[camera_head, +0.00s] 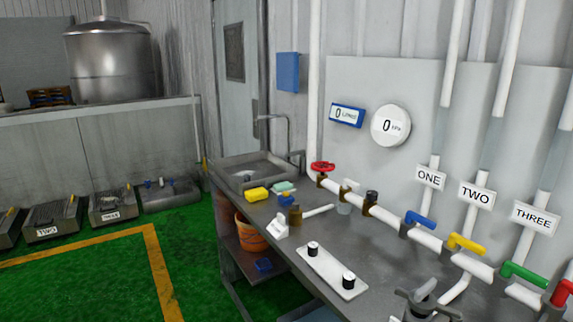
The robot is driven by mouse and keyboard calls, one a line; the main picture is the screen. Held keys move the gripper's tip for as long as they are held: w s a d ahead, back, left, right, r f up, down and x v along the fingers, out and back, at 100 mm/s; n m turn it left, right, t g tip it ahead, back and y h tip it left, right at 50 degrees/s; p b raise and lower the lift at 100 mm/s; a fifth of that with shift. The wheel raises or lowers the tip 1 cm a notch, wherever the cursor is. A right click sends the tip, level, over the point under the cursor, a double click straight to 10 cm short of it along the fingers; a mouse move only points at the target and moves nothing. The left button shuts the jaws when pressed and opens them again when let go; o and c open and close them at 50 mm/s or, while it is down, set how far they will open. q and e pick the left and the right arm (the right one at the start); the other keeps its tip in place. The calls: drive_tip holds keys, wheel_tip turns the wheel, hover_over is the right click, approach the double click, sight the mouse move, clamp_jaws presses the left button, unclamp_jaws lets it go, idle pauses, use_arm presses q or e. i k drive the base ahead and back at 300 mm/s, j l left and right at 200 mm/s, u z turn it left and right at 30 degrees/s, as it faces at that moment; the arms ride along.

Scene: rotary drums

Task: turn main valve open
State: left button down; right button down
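A red lever handle (562,293) stands on the pipe at the right edge, partly cut off. No label shows which one is the main valve. My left gripper is not in view.
Blue (420,219), yellow (466,243) and green (523,275) levers sit on the pipe below signs ONE, TWO and THREE. Brown bottles, a yellow sponge (257,194) and a white plate with two black-topped pieces (331,272) occupy the bench. Green floor at left is open.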

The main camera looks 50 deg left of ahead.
sight(322, 168)
drive_tip(key=u, duration=1.25)
drive_tip(key=z, duration=0.35)
drive_tip(key=i+j+z, duration=0.15)
drive_tip(key=j+z, duration=0.3)
drive_tip(key=i+j+z, duration=0.1)
drive_tip(key=j+z, duration=0.15)
drive_tip(key=z, duration=0.2)
drive_tip(key=j+z, duration=0.45)
